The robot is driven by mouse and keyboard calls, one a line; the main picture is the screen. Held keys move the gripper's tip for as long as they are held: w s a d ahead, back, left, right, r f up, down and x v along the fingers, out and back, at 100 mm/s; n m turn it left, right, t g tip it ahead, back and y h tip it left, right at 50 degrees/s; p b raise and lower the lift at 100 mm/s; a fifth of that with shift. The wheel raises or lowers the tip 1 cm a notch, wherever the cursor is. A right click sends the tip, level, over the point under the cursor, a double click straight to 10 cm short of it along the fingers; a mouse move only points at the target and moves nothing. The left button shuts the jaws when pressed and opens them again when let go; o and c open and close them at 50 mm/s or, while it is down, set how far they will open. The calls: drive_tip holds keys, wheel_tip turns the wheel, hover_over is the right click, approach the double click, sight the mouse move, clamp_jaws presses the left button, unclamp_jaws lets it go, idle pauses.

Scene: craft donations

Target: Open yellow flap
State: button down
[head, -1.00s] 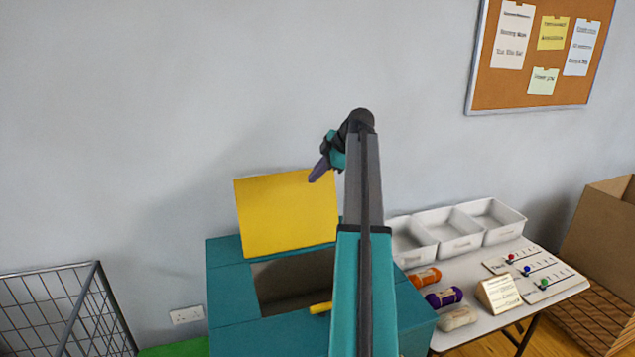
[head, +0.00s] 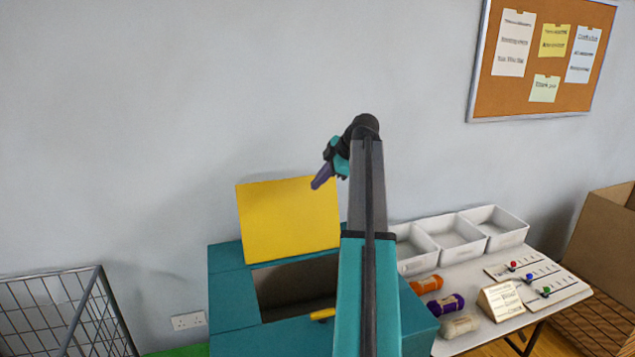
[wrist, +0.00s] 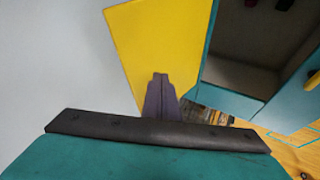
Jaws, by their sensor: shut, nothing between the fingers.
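The yellow flap (head: 287,222) stands raised at the back of the teal box (head: 228,290), leaning near the wall. The box's opening (head: 296,284) is uncovered and its dark inside shows. My gripper (head: 317,184) is in front of the flap's upper right part in the head view; I cannot tell whether it touches. In the wrist view my gripper (wrist: 160,80) has its fingers together and empty, over the yellow flap (wrist: 150,40), with the box opening (wrist: 245,50) to the right. A small yellow piece (head: 322,314) sits at the opening's front edge, partly hidden by my arm.
A white table (head: 470,335) to the right holds white trays (head: 457,238), yarn rolls (head: 445,304), a small sign (head: 500,300) and a bead board (head: 540,278). A wire basket (head: 60,310) stands left and a cardboard box (head: 605,235) far right. The wall above the flap is clear.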

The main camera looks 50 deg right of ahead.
drive_tip(key=w+d+r+b+v, duration=0.1)
drive_tip(key=b+v, duration=0.1)
drive_tip(key=v, duration=0.8)
drive_tip(key=shift+w+r+b, duration=0.2)
drive_tip(key=shift+b, duration=0.2)
drive_tip(key=shift+d, duration=0.1)
